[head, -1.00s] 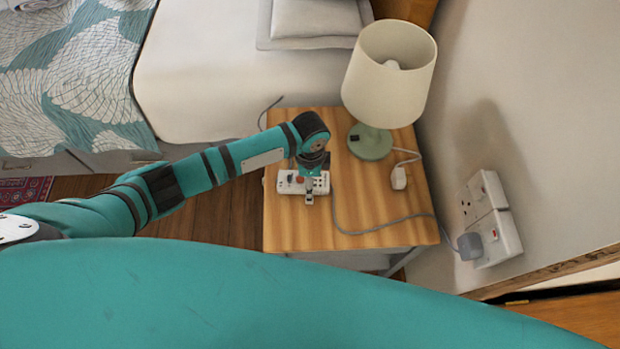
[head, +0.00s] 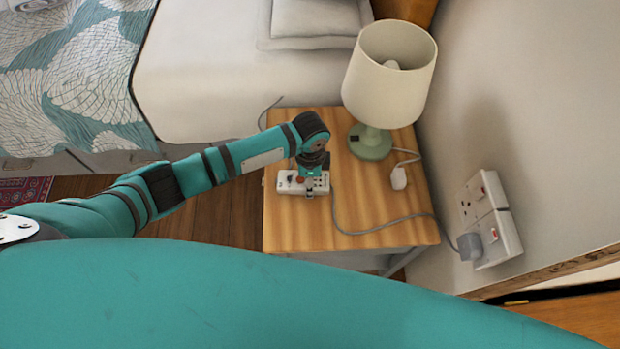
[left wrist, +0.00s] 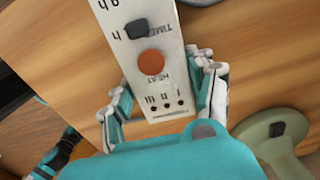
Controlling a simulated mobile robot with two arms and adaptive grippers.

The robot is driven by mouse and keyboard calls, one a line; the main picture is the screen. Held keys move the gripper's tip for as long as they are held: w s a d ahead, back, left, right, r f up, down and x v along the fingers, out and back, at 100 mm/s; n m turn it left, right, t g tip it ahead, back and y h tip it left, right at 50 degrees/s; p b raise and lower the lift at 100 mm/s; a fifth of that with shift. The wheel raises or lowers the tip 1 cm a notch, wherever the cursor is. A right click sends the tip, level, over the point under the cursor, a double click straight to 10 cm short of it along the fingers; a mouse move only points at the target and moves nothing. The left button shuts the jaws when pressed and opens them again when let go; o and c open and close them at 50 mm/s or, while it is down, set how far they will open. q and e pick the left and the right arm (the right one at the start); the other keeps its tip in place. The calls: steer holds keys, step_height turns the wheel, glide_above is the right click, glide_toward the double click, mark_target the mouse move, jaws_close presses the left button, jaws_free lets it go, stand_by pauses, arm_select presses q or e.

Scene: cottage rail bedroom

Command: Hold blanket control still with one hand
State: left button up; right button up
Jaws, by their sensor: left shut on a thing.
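The blanket control (head: 287,184) is a white oblong box lying on the bedside table. In the left wrist view the control (left wrist: 172,40) shows a round orange-red knob (left wrist: 151,62) marked HEAT and a dark switch (left wrist: 137,28) marked TIMER. My left gripper (head: 309,187) comes down over the control from above. Its fingers (left wrist: 165,98) are shut on the control's two long sides near one end, beside the knob. The far end of the control runs out of the left wrist view.
A lamp (head: 390,75) with a cream shade stands behind the control on the bedside table (head: 370,222). A grey cable (head: 365,232) runs to wall sockets (head: 490,222) at right. A white plug (head: 398,178) lies by the lamp. The bed (head: 205,75) is at upper left.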

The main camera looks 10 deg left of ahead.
stand_by(0.4)
jaws_close()
stand_by(1.3)
